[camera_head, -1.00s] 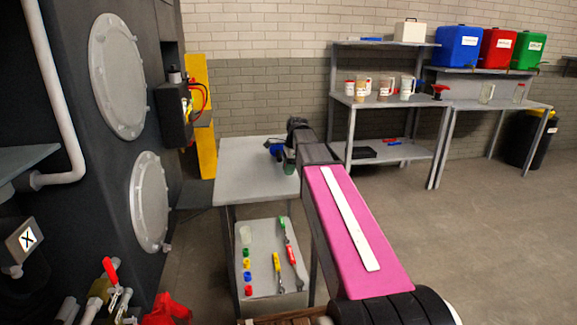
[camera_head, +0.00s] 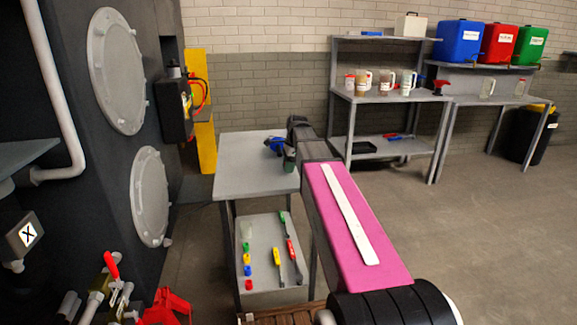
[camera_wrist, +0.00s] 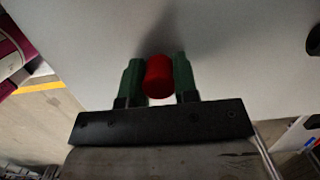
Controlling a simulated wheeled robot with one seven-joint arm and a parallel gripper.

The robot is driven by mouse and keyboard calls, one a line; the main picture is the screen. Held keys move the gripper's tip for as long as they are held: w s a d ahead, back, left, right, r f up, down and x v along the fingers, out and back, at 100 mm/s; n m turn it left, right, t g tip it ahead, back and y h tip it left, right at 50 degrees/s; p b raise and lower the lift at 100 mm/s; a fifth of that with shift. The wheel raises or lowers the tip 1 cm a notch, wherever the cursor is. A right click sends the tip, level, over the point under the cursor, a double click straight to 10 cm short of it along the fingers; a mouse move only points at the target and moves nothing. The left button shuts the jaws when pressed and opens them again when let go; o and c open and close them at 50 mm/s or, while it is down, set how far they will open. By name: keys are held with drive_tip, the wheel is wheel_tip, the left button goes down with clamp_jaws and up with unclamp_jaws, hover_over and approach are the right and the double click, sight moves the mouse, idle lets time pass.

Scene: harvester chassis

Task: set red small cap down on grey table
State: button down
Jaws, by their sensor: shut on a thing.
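The red small cap (camera_wrist: 158,76) is in the wrist view, held between the two green fingers of my gripper (camera_wrist: 159,80). My gripper is shut on it. The grey table (camera_head: 240,165) stands left of the middle in the head view, and its pale top (camera_wrist: 230,60) fills much of the wrist view beyond the cap. A shadow lies on the top near the cap; I cannot tell whether the cap touches the surface. In the head view my gripper (camera_head: 288,160) is at the table's right side, and the cap is hidden there.
A blue-and-dark object (camera_head: 275,146) lies on the tabletop close to my gripper. The lower shelf (camera_head: 265,255) holds coloured caps and tools. The dark machine wall (camera_head: 110,210) rises at left. Shelving (camera_head: 390,97) with jugs stands at the right. The table's left part is clear.

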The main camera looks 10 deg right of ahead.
drive_tip(key=shift+s+f, duration=0.15)
drive_tip(key=shift+f, duration=0.35)
drive_tip(key=shift+s+f, duration=0.1)
drive_tip(key=shift+f, duration=0.15)
drive_tip(key=c, duration=0.8)
unclamp_jaws()
drive_tip(key=shift+s, duration=0.1)
drive_tip(key=shift+c, duration=0.2)
drive_tip(key=shift+s, duration=0.2)
drive_tip(key=shift+c, duration=0.7)
drive_tip(key=shift+o, duration=1)
wheel_tip(320, 180, up, 12)
drive_tip(key=d, duration=0.2)
drive_tip(key=shift+w, duration=0.45)
